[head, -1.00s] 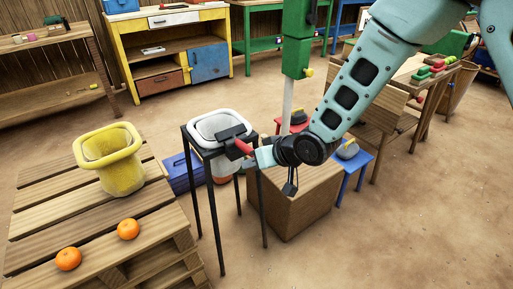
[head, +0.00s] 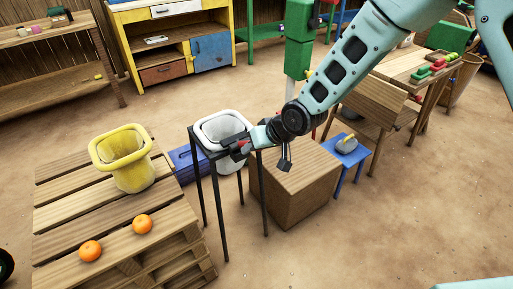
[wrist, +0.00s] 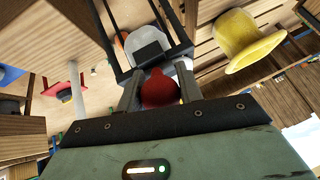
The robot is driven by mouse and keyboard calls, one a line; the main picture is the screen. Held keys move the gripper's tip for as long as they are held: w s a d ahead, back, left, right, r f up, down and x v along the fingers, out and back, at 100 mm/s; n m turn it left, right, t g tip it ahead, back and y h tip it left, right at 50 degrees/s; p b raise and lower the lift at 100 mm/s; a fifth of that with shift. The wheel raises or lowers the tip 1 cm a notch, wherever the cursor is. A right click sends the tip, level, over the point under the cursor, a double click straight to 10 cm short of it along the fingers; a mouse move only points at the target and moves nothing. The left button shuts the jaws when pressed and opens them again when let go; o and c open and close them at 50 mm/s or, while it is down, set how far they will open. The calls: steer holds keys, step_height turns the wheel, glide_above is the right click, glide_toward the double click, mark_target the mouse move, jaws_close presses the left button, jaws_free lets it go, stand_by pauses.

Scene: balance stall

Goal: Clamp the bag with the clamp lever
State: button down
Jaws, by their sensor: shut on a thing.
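A white open-topped bag (head: 212,125) sits in the top of a tall black stand (head: 196,170); it also shows in the wrist view (wrist: 133,40). The red clamp lever (head: 243,146) is at the stand's near right side. In the wrist view its red knob (wrist: 160,88) lies between my fingers, with a dark block (wrist: 149,52) beyond it against the bag. My gripper (head: 250,142) is shut on the red lever; its fingers also show in the wrist view (wrist: 160,95). Whether the block presses on the bag's rim is hard to tell.
A yellow bag-like container (head: 128,172) and two oranges (head: 142,223) are on a wooden pallet (head: 75,215) at left. A wooden crate (head: 290,195) stands right of the black stand, near a blue stool (head: 349,160).

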steer(key=shift+w+a+r, duration=0.1)
steer(key=shift+a+r, duration=0.1)
steer(key=c, duration=1)
jaws_free()
steer(key=shift+o, duration=0.3)
steer(key=shift+d, duration=0.1)
steer(key=p+v, duration=0.3)
steer(key=v, duration=1.4)
steer(key=shift+d, duration=0.15)
steer(key=shift+s, duration=0.25)
